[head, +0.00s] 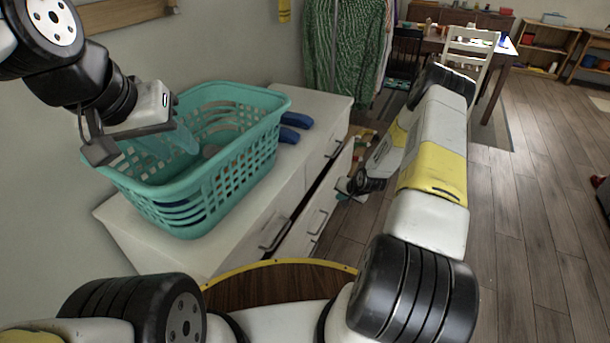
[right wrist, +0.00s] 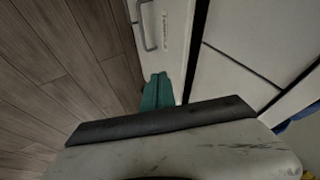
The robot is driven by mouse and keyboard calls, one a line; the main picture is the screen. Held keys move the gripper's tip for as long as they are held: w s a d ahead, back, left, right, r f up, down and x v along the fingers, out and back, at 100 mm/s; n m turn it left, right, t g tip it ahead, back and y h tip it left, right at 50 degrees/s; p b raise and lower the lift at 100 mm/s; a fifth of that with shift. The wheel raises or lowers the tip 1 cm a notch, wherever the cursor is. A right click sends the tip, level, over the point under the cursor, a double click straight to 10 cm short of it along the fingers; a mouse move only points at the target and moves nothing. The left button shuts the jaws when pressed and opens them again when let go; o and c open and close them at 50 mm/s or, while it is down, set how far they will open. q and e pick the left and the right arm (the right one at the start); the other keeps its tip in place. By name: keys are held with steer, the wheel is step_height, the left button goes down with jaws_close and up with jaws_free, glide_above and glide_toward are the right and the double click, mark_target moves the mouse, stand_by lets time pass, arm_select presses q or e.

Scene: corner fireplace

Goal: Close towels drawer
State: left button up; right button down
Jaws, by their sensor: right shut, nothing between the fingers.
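A white dresser (head: 325,97) stands left of centre in the head view. A lower drawer (head: 318,212) is pulled partly out, with a dark gap behind its front. In the right wrist view a white drawer front (right wrist: 172,22) shows a metal handle and a small label I cannot read. My right gripper (head: 345,190) is beside the drawer front. Its teal fingers (right wrist: 158,92) are together and empty, close to the front; contact is unclear. My left gripper (head: 140,140) is at the basket's left side; its fingers blend with the teal basket.
A teal laundry basket (head: 222,190) sits on the dresser top, with blue objects (head: 292,128) beside it. Hanging clothes (head: 342,50) are behind. A white chair (head: 470,50) and table stand at the back right. The wooden floor (head: 520,210) at right is mostly clear.

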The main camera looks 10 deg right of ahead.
glide_toward(318, 199)
step_height(318, 199, down, 4)
steer(key=w, duration=0.2)
steer(key=shift+w+a+r, duration=0.15)
steer(key=shift+a, duration=0.3)
